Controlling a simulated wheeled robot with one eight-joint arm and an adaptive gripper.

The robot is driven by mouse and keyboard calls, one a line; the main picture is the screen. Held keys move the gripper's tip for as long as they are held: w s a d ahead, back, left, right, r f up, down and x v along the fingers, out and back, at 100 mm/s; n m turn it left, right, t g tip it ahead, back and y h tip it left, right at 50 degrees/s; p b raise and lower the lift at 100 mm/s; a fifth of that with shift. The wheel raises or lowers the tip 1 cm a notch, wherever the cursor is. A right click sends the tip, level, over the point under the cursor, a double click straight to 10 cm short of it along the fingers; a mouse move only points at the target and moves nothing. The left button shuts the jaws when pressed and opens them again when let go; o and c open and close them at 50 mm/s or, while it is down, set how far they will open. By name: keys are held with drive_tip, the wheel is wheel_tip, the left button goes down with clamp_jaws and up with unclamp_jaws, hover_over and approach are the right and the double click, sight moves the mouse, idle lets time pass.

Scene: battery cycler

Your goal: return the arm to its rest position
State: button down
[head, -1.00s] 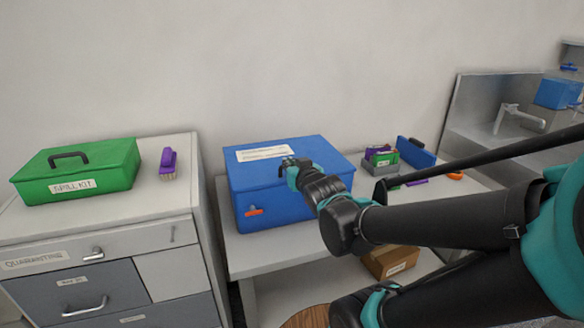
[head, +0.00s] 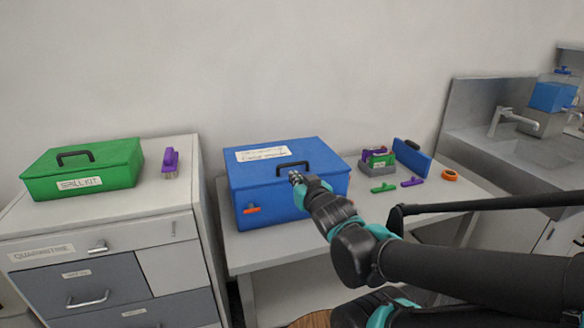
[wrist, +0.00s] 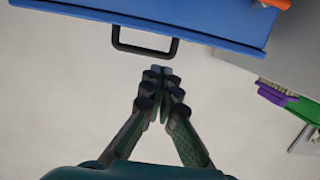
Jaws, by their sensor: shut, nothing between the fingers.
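My gripper (head: 296,178) is in front of the blue box (head: 262,187) in the head view, near its black handle (head: 293,166). In the wrist view, the fingertips (wrist: 160,72) are together and hold nothing. The handle (wrist: 145,46) and the blue box's edge (wrist: 200,25) lie beyond them there, with a gap between fingertips and handle. My arm stretches in from the lower right of the head view.
A green spill kit (head: 83,169) and a purple brush (head: 170,162) stand on the grey drawer cabinet (head: 105,245). Right of the blue box are a grey holder (head: 379,161), a green piece (head: 384,187), an orange ring (head: 449,175) and a sink (head: 520,150).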

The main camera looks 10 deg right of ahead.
drive_tip(key=s+d+f+m+g+h, duration=0.1)
drive_tip(key=s+d+f+g+h, duration=0.1)
drive_tip(key=d+f+g, duration=0.3)
drive_tip(key=s+d+f+m+g+h, duration=0.1)
drive_tip(key=s+d+f+h, duration=0.15)
drive_tip(key=f, duration=0.55)
drive_tip(key=s+d+f+g+y, duration=0.1)
drive_tip(key=s+d+f+g, duration=0.1)
drive_tip(key=s+f+g, duration=0.3)
wheel_tip(320, 180, down, 2)
drive_tip(key=shift+s+g, duration=0.3)
drive_tip(key=shift+s, duration=0.85)
drive_tip(key=shift+d, duration=0.1)
